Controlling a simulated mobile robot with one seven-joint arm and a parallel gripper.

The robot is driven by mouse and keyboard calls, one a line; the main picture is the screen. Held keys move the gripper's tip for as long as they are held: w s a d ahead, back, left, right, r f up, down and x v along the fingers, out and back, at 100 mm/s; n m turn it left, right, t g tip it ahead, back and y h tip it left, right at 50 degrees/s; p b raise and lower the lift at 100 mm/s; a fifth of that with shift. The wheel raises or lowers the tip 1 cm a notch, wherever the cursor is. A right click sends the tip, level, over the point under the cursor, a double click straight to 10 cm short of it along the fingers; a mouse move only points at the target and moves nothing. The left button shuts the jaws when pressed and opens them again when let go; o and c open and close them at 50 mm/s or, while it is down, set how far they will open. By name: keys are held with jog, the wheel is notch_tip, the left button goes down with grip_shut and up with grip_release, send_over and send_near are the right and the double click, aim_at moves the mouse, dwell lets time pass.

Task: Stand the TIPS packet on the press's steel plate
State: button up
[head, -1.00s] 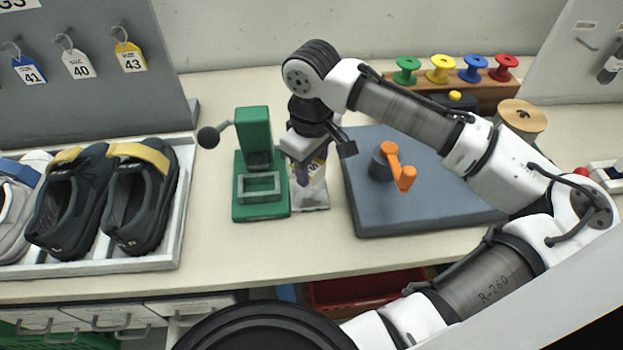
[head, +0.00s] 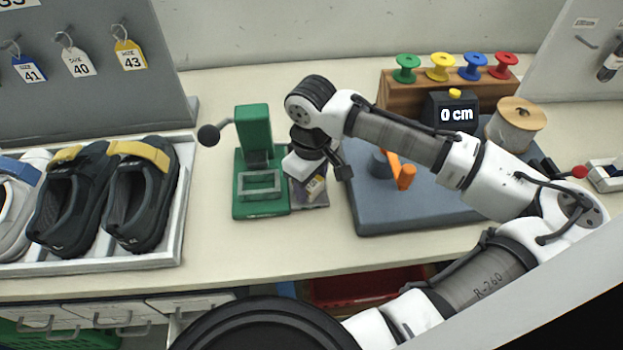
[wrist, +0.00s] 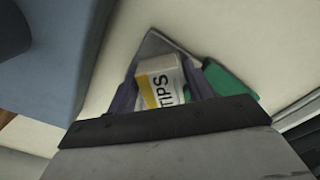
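The TIPS packet (head: 315,187), a greyish bag with a white and yellow label, is on the bench just right of the green press (head: 254,135). In the wrist view the packet (wrist: 160,82) lies between my two purple fingers, its lettering readable. My gripper (head: 303,184) points down over it; in the wrist view my gripper (wrist: 162,88) looks open, a finger on each side. Contact cannot be made out. The press's low plate area (head: 258,194), with a pale rectangular edge, is left of the packet and looks empty.
A lever with a dark ball (head: 208,136) sticks out left of the press. A shoe tray (head: 186,215) stands at left. A blue-grey mat (head: 385,221) with an orange-handled tool (head: 404,175) is at right. Spools (head: 439,68) and a "0 cm" display (head: 456,114) stand behind.

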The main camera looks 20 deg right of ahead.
aim_at(312, 182)
jog(key=shift+o, duration=0.9)
notch_tip(312, 182, up, 12)
jog(key=b, duration=0.1)
jog(key=shift+r, duration=0.25)
jog(key=shift+f, duration=0.1)
